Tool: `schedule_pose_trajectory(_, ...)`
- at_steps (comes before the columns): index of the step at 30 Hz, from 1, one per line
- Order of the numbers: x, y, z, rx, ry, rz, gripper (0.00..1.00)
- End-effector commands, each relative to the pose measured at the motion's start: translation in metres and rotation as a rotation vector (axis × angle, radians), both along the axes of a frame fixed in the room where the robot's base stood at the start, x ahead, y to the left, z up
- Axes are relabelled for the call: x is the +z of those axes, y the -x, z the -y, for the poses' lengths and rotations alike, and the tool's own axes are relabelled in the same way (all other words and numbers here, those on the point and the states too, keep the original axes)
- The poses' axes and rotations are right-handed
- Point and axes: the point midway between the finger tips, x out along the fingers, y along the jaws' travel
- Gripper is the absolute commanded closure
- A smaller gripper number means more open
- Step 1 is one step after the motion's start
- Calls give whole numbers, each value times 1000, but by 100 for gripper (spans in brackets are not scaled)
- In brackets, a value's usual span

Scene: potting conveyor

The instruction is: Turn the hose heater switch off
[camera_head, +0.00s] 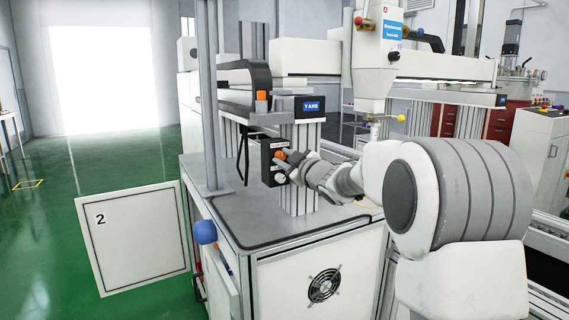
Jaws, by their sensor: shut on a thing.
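A black switch box (268,152) with small labels, too small to read, is mounted on the grey upright profile in the middle of the view. My gripper (283,163) is at the front of this box, at the end of my arm coming from the right. It is shut on a switch knob on the box; the knob is mostly hidden by the fingers. An orange part (280,155) shows right at the fingertips. Which way the switch is turned cannot be told.
A small blue display (311,107) sits above the box. A grey machine top (245,218) spreads below, with a tall post (209,100) to the left. An open white door (132,238) marked 2 stands at lower left.

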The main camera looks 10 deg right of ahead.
Motion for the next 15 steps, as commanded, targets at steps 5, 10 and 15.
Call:
schedule_pose_trajectory(5, -2, 0, 0, 0, 63, 19, 100)
schedule_pose_trajectory(10, -1, 0, 0, -1, 91, 28, 100)
schedule_pose_trajectory(15, -1, 0, 0, -1, 101, 30, 100)
